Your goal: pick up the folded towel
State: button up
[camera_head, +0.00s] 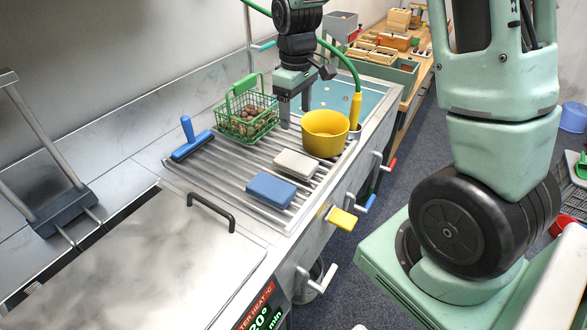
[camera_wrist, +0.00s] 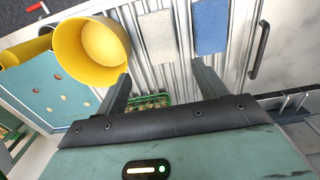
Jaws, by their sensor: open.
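Two flat, rounded blocks lie side by side on the slatted metal rack (camera_head: 222,190): a pale grey one (camera_head: 296,164) and a blue one (camera_head: 271,190). Either may be the folded towel; I cannot tell which for sure. In the wrist view the pale grey block (camera_wrist: 156,37) lies just beyond and between my fingertips, and the blue block (camera_wrist: 210,27) is beyond the right finger. My gripper (camera_head: 295,118) is open and empty, above the rack behind the blocks. It also shows in the wrist view (camera_wrist: 161,83).
A yellow pot (camera_head: 325,134) stands right of the gripper, close to it. A green wire basket of brown nuts (camera_head: 246,112) stands left of it. A blue-handled squeegee (camera_head: 190,142) lies at the rack's left edge. A black lid handle (camera_head: 211,210) rises in front.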

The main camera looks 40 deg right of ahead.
jog(key=p, duration=0.2)
send_over(295, 160)
jog(key=f, duration=1)
jog(key=shift+s+a+f, duration=0.1)
jog(key=shift+s+f, duration=0.15)
jog(key=shift+w+f+p, duration=0.15)
jog(key=shift+f+p, duration=0.4)
jog(key=shift+f, duration=2.05)
jog(key=c, duration=0.8)
jog(key=shift+c, duration=0.2)
jog(key=shift+r, duration=0.15)
notch_tip(295, 160, up, 9)
jog(key=shift+r+b, duration=0.15)
jog(key=shift+b, duration=0.75)
jog(key=shift+r, duration=0.25)
